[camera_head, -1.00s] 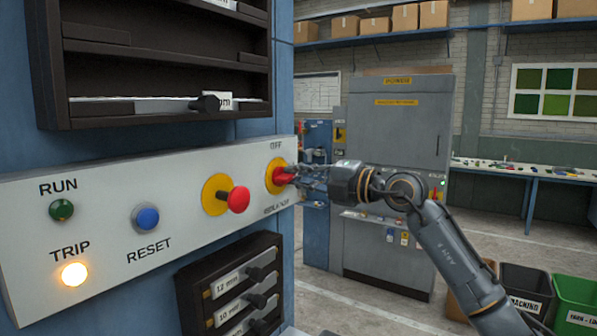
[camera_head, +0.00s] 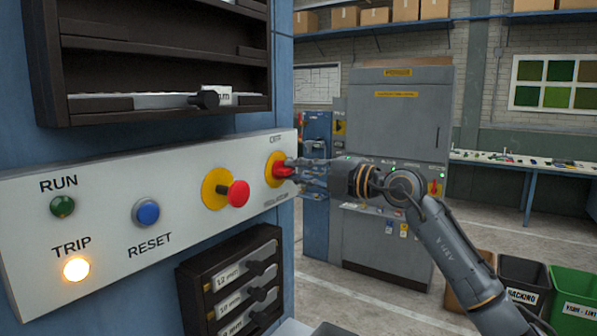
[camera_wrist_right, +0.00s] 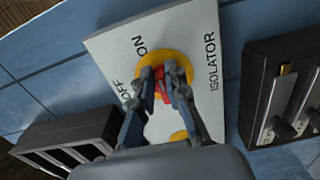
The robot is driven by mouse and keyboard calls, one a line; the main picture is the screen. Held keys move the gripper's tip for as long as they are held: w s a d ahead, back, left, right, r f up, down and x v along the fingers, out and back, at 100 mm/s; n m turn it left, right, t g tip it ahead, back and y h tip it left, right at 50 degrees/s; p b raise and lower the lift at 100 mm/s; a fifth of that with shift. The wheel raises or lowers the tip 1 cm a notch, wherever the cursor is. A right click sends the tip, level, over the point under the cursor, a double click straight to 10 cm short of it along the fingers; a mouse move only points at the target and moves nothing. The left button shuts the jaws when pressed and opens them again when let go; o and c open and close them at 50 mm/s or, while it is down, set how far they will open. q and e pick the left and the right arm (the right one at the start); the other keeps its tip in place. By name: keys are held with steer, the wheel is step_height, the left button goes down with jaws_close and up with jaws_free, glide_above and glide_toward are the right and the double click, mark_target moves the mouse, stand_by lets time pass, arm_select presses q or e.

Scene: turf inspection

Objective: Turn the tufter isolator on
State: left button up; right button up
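The isolator is a red handle (camera_head: 281,170) on a yellow disc (camera_head: 270,166) at the right end of the white panel (camera_head: 110,187). In the right wrist view the red handle (camera_wrist_right: 162,84) sits between the fingers of my right gripper (camera_wrist_right: 163,76), which close on it from both sides. The OFF and ON marks and the ISOLATOR label show around the disc. The handle lies roughly along the panel's length; its exact setting is partly hidden by the fingers. In the head view my right gripper (camera_head: 296,170) reaches the handle from the right. My left gripper is not in view.
A second red knob (camera_head: 238,194) on a yellow disc stands just left of the isolator. The TRIP lamp (camera_head: 76,269) is lit; the RUN lamp (camera_head: 62,206) looks dark. Drawers (camera_head: 240,290) stand below, a rack (camera_head: 160,60) above.

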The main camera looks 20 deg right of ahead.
steer(key=shift+o, duration=1.2)
steer(key=v, duration=1.2)
steer(key=shift+w, duration=0.1)
